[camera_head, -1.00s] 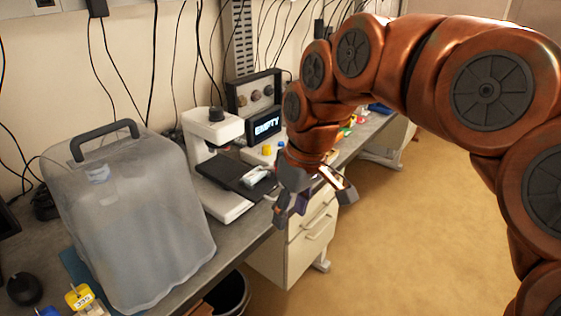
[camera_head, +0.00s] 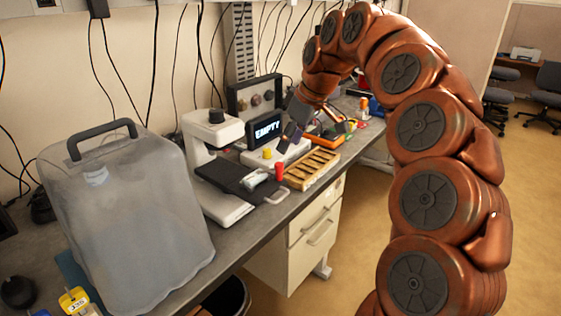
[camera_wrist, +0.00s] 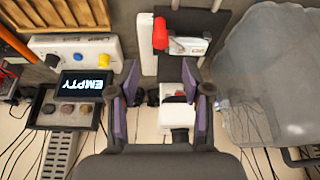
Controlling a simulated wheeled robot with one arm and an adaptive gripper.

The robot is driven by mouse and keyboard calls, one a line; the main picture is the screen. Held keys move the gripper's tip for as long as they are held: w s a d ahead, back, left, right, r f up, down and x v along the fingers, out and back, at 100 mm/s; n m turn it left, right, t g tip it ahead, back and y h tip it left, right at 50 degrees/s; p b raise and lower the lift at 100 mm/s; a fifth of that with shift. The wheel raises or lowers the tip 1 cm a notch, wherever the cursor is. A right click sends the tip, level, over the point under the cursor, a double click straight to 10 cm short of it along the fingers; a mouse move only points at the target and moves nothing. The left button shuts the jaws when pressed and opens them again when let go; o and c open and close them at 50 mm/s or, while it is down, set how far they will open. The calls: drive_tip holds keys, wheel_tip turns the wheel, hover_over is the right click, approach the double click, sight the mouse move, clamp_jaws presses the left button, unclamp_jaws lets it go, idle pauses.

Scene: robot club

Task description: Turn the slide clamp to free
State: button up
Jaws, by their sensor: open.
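The microscope (camera_head: 212,130) stands on the bench with a black stage (camera_head: 228,176). My gripper (camera_head: 318,131) is open and empty, above the bench to the right of the microscope. In the wrist view, my gripper (camera_wrist: 160,75) points toward the stage, apart from the clamp.
A display (camera_head: 266,127) reads EMPTY, behind a white console (camera_head: 290,150) with a yellow knob (camera_head: 267,153). A wooden slotted tray (camera_head: 313,168) lies at the bench's front edge. A large translucent cover (camera_head: 125,220) with a handle stands at left.

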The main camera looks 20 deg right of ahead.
sight(279, 163)
drive_tip(key=shift+p+x, duration=0.6)
drive_tip(key=shift+x, duration=3.1)
clamp_jaws()
